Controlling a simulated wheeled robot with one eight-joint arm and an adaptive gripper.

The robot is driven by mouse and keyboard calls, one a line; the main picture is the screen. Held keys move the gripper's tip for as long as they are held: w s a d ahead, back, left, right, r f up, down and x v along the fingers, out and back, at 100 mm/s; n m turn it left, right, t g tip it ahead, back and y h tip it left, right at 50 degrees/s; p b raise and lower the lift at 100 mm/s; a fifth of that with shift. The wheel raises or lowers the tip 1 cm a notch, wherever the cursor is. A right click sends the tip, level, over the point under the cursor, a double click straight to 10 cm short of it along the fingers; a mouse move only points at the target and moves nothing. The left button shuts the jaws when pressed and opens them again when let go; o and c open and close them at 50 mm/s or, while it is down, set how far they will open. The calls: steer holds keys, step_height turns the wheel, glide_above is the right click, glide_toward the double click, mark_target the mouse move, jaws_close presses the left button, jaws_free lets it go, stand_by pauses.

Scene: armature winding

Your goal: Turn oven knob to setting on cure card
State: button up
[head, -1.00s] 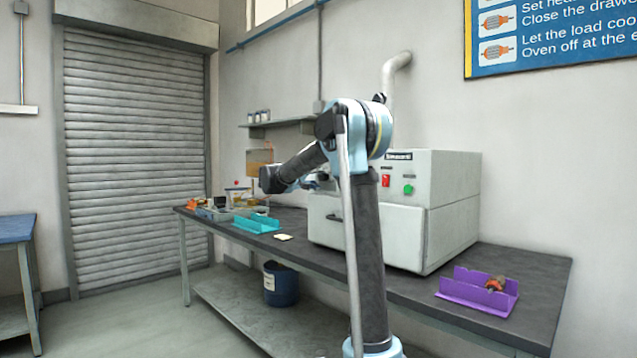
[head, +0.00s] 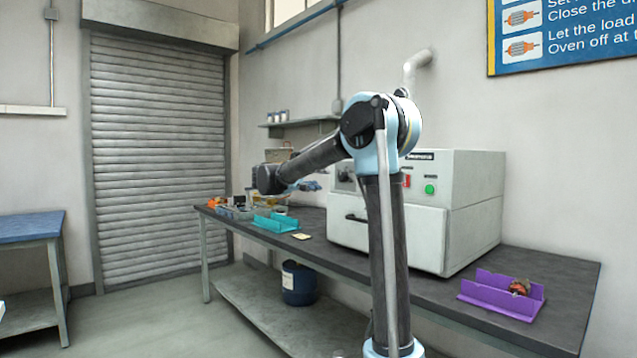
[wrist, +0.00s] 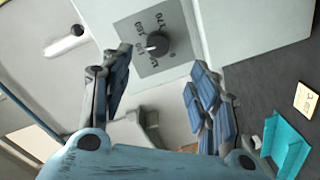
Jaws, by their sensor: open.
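The oven (head: 385,222) stands on the bench with its drawer front shut. Its dark round knob (wrist: 158,44) sits on a grey dial plate (wrist: 133,32) with printed numbers, and shows a white pointer mark on its left side in the wrist view. My gripper (wrist: 161,72) is open and empty, its blue-padded fingers apart on either side below the knob, not touching it. In the head view my gripper (head: 306,186) is left of the oven front. The small cream card (wrist: 307,99) lies on the bench, also in the head view (head: 301,236); its writing is too small to read.
A teal tray (head: 276,223) lies left of the card. A purple tray (head: 502,297) with a small part stands right of the oven. A red switch (head: 407,181) and a green button (head: 430,189) are on the oven panel. A blue drum (head: 298,284) stands below.

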steer(key=m, duration=1.2)
glide_toward(340, 177)
steer(key=shift+h, duration=0.4)
steer(key=x, duration=0.8)
steer(key=shift+w+d+f, duration=0.25)
steer(key=shift+f, duration=0.05)
steer(key=shift+n, duration=0.3)
steer(key=c, duration=1.1)
